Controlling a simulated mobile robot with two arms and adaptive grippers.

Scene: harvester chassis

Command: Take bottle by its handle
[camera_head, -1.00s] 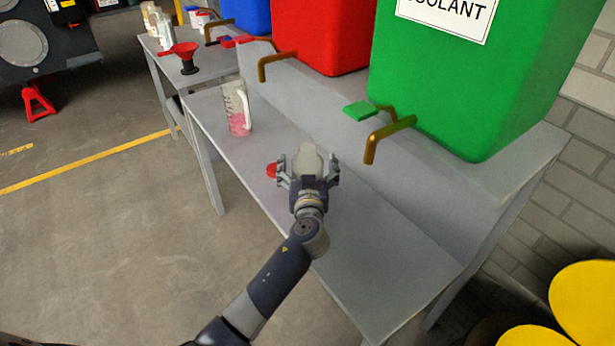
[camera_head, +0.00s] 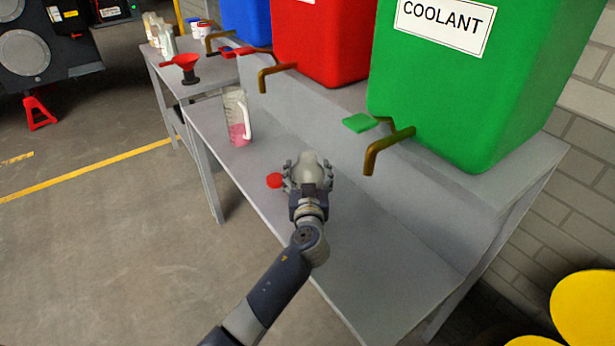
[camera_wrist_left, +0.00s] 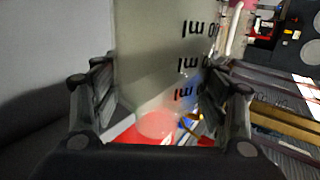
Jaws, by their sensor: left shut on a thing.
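A pale translucent bottle (camera_head: 309,163) is on the bench in front of the coolant tank, mostly covered by my left gripper (camera_head: 308,178). The gripper is shut on the bottle, with a finger on either side. In the left wrist view the bottle (camera_wrist_left: 160,50) fills the middle, with dark printed marks on its side, between the two fingers (camera_wrist_left: 160,105). I cannot make out its handle or whether the fingers hold that part. A red round cap (camera_head: 275,181) lies on the bench just left of the gripper. My right gripper is not in view.
A clear jug with pink liquid (camera_head: 237,118) stands farther back on the bench (camera_head: 390,265). The bench's near right part is clear.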

